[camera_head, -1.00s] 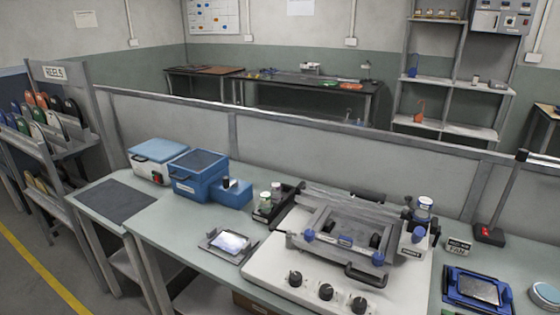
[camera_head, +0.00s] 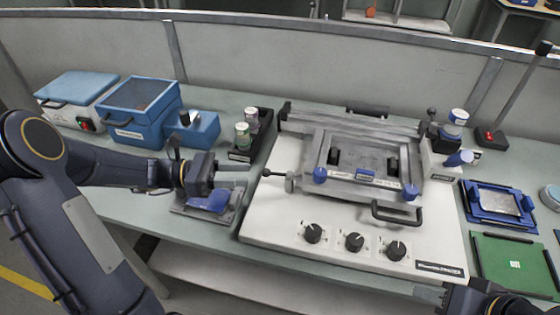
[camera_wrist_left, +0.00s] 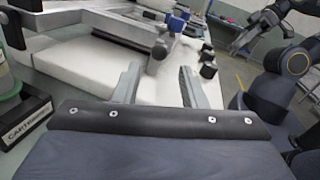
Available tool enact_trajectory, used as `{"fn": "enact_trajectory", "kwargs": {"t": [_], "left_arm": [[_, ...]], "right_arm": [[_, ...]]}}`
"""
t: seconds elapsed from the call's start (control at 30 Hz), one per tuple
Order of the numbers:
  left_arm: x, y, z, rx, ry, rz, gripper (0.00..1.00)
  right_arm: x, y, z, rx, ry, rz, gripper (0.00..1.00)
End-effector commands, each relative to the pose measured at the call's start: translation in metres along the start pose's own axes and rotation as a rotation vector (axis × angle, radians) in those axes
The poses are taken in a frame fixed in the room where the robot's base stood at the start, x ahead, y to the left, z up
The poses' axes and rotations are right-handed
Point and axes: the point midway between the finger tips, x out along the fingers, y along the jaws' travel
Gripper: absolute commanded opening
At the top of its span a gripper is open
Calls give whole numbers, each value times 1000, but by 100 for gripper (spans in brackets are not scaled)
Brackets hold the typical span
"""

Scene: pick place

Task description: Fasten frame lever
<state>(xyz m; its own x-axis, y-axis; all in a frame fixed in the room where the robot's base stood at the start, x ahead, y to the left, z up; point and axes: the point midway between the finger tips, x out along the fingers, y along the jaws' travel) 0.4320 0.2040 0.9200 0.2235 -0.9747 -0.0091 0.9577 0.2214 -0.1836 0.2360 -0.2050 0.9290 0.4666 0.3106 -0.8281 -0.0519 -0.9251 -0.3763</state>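The grey frame (camera_head: 365,158) with blue knobs (camera_head: 320,175) sits on the white machine (camera_head: 290,222). A short lever (camera_head: 276,176) with a dark ball end sticks out at the machine's left side; its dark end also shows in the left wrist view (camera_wrist_left: 159,50). My left gripper (camera_head: 246,173) is just left of this lever, with its fingers pointing at it. In the left wrist view its two fingers (camera_wrist_left: 156,82) are apart and empty, the lever end ahead between them. Part of my right arm shows at the bottom right of the head view; its fingertips cannot be made out.
A small tray (camera_head: 232,214) lies beneath my left gripper. Jars in a black holder (camera_head: 242,153) and blue boxes (camera_head: 139,115) stand behind it. Bottles (camera_head: 455,125), a blue tray (camera_head: 498,203) and a green board (camera_head: 513,264) are at the right. A low partition runs behind.

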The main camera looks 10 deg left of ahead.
Motion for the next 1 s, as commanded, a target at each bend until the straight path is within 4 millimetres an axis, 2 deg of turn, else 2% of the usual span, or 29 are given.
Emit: {"fn": "enact_trajectory", "kwargs": {"t": [0.13, 0.4, 0.53, 0.7, 0.9, 1.0], "left_arm": [[11, 2, 0, -17, -17, 0, 38], [55, 2, 0, -15, -13, -1, 38], [70, 2, 0, -14, -12, 1, 38], [77, 2, 0, -13, -12, 3, 38], [77, 2, 0, -13, -12, 3, 38], [77, 2, 0, -13, -11, 3, 26]], "right_arm": [[0, 0, 0, 0, 0, 0, 36], [-1, 0, 0, 0, 0, 0, 36], [-1, 0, -1, 0, 0, 0, 36], [-1, 0, -1, 0, 0, 0, 36], [-1, 0, 0, 0, 0, 0, 36], [-1, 0, 0, 0, 0, 0, 36]]}}
